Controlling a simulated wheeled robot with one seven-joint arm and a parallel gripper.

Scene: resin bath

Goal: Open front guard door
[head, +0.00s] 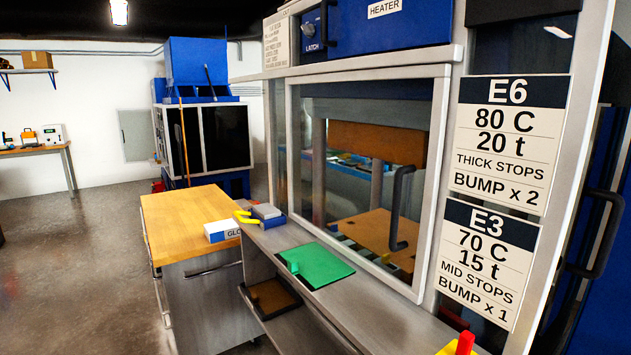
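The front guard door (375,74) is a clear panel in a light metal frame on the press, at the middle right of the head view. It appears closed across the opening. A black, upright bar handle (399,212) is on its right part. Through the panel I see an orange-brown block (375,143) and an orange-brown plate. A knob labelled LATCH (308,30) is on the blue panel above the door. My gripper is not in view.
A shelf below the door bears a green plate (330,268) and a grey-blue block with a yellow handle (266,214). A red and yellow object (465,343) is at the bottom right. A wooden-topped cart (180,215) stands left. Open floor lies further left.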

